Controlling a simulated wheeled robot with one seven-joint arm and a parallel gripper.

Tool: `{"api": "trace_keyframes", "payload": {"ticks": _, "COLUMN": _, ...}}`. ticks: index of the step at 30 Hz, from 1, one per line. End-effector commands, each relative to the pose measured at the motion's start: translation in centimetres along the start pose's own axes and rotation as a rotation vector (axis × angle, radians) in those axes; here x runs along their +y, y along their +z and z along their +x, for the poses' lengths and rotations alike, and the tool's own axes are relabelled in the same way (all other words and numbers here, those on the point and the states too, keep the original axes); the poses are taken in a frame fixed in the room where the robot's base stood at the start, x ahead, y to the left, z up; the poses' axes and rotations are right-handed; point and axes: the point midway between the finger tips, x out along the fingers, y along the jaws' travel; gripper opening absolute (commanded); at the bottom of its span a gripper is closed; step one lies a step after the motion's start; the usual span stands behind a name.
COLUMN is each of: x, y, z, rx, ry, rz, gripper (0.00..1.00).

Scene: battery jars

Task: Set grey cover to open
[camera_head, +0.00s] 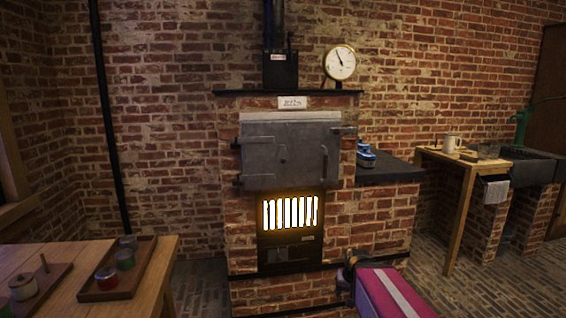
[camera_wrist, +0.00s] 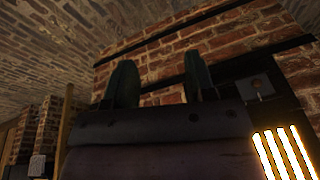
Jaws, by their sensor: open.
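The grey cover (camera_head: 300,150) is a flat metal door on the upper front of the brick stove in the head view. It appears shut, lying flat over the stove's front. Dark fittings stick out at its left and right edges, and an upright bar handle (camera_head: 323,163) is near its right side. My gripper (camera_head: 350,262) is low in front of the stove, below and right of the cover, not touching it. In the wrist view its two dark fingers (camera_wrist: 160,75) are apart with nothing between them. The cover does not show there.
A glowing barred grate (camera_head: 290,212) is under the cover; it also shows in the wrist view (camera_wrist: 284,155). A wooden table (camera_head: 170,262) with a tray of jars (camera_head: 112,290) stands at left. A dark ledge (camera_head: 390,172) with a blue object (camera_head: 365,157) adjoins the stove's right.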

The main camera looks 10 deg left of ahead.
Motion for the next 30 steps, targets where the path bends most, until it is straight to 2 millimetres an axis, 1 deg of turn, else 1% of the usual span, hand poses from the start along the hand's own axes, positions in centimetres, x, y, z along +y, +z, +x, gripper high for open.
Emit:
{"api": "trace_keyframes", "payload": {"ticks": 1, "x": -2.0, "y": -2.2, "z": -0.5, "rx": 0.084, "ry": -0.04, "rz": -0.016, "gripper": 0.5}}
{"api": "trace_keyframes", "payload": {"ticks": 2, "x": -3.3, "y": -3.5, "z": -0.9, "rx": 0.138, "ry": -0.065, "rz": -0.022, "gripper": 0.5}}
{"api": "trace_keyframes", "payload": {"ticks": 3, "x": -5.0, "y": -5.2, "z": -1.6, "rx": 0.213, "ry": -0.1, "rz": -0.027, "gripper": 0.5}}
{"api": "trace_keyframes", "payload": {"ticks": 5, "x": -7.6, "y": -7.8, "z": -2.9, "rx": 0.328, "ry": -0.152, "rz": -0.033, "gripper": 0.5}}
{"api": "trace_keyframes", "payload": {"ticks": 6, "x": -9.4, "y": -9.5, "z": -4.0, "rx": 0.408, "ry": -0.189, "rz": -0.032, "gripper": 0.5}}
{"api": "trace_keyframes", "payload": {"ticks": 8, "x": -12.1, "y": -11.9, "z": -5.9, "rx": 0.529, "ry": -0.243, "rz": -0.026, "gripper": 0.5}}
{"api": "trace_keyframes", "payload": {"ticks": 9, "x": -13.9, "y": -13.5, "z": -7.4, "rx": 0.611, "ry": -0.278, "rz": -0.017, "gripper": 0.5}}
{"api": "trace_keyframes", "payload": {"ticks": 11, "x": -16.4, "y": -15.6, "z": -9.8, "rx": 0.732, "ry": -0.328, "rz": 0.003, "gripper": 0.5}}
{"api": "trace_keyframes", "payload": {"ticks": 12, "x": -18.0, "y": -16.8, "z": -11.5, "rx": 0.809, "ry": -0.361, "rz": 0.023, "gripper": 0.5}}
{"api": "trace_keyframes", "payload": {"ticks": 14, "x": -20.1, "y": -18.5, "z": -14.1, "rx": 0.924, "ry": -0.406, "rz": 0.058, "gripper": 0.5}}
{"api": "trace_keyframes", "payload": {"ticks": 15, "x": -21.4, "y": -19.4, "z": -15.9, "rx": 0.997, "ry": -0.434, "rz": 0.086, "gripper": 0.5}}
{"api": "trace_keyframes", "payload": {"ticks": 19, "x": -25.0, "y": -21.7, "z": -21.7, "rx": 1.219, "ry": -0.508, "rz": 0.207, "gripper": 0.5}}
{"api": "trace_keyframes", "payload": {"ticks": 21, "x": -26.3, "y": -22.3, "z": -24.6, "rx": 1.32, "ry": -0.536, "rz": 0.285, "gripper": 0.5}}
{"api": "trace_keyframes", "payload": {"ticks": 24, "x": -27.5, "y": -22.7, "z": -27.9, "rx": 1.432, "ry": -0.558, "rz": 0.397, "gripper": 0.5}}
{"api": "trace_keyframes", "payload": {"ticks": 27, "x": -28.1, "y": -22.7, "z": -30.0, "rx": 1.504, "ry": -0.564, "rz": 0.487, "gripper": 0.5}}
{"api": "trace_keyframes", "payload": {"ticks": 30, "x": -28.3, "y": -22.6, "z": -31.1, "rx": 1.542, "ry": -0.564, "rz": 0.546, "gripper": 0.5}}
